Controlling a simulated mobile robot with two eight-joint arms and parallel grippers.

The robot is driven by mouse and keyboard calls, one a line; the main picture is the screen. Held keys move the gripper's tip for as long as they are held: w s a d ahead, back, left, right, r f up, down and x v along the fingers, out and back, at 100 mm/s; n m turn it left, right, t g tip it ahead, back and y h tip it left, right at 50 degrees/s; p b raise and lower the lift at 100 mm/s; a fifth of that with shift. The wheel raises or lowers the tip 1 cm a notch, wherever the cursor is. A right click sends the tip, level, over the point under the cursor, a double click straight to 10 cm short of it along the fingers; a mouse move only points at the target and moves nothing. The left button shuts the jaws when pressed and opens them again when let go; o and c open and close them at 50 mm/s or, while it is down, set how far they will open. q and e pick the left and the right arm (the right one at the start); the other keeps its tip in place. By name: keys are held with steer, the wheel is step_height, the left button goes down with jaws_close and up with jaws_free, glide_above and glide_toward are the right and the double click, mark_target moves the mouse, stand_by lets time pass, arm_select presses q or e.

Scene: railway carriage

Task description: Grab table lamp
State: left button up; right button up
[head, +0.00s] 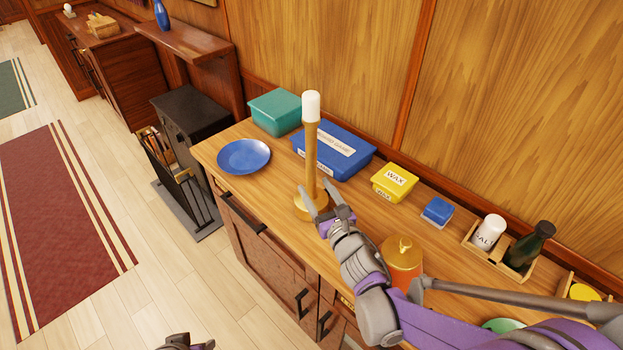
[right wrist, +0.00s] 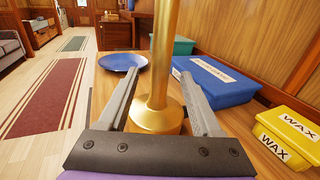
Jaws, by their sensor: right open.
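The table lamp (head: 311,150) stands upright on the wooden cabinet top, with a gold stem, a round gold base and a white top. My right gripper (head: 325,196) is open at the lamp's lower stem, just above the base. In the right wrist view the lamp (right wrist: 164,60) rises between the two open fingers (right wrist: 160,98), with gaps on both sides of the stem. The lamp's top is out of that view. Part of my left gripper (head: 188,342) shows at the bottom edge of the head view, and its fingers cannot be made out.
On the cabinet top (head: 265,190), a blue plate (head: 244,156) lies left of the lamp. A blue board game box (head: 335,148) and teal box (head: 275,112) are behind it. A yellow wax box (head: 394,182), blue box (head: 437,211) and gold-lidded jar (head: 401,262) are to the right.

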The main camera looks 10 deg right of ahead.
steer(key=x, duration=0.6)
steer(key=shift+w+f, duration=0.2)
steer(key=shift+w, duration=0.15)
steer(key=shift+c, duration=0.2)
jaws_close()
stand_by(0.9)
